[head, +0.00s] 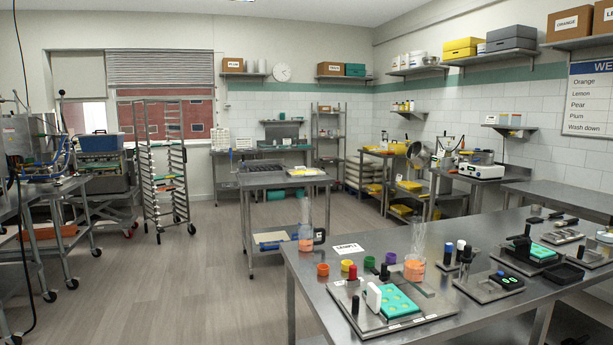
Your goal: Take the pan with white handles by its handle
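A teal pan (398,301) with round yellow-green cavities lies on a metal plate (430,312) on the near steel table. A white upright piece (373,297) stands at its left end and looks like a white handle. A second white handle cannot be made out. A similar teal pan (541,252) with black upright pieces sits farther right on another plate. Neither of my grippers shows in the head view.
A clear beaker (414,268) with orange content stands just behind the teal pan, and another cylinder (305,238) stands near the table's left corner. A red-capped piece (353,274), a black post (355,304) and small coloured cups (323,269) crowd its left. Open floor (170,290) lies left of the table.

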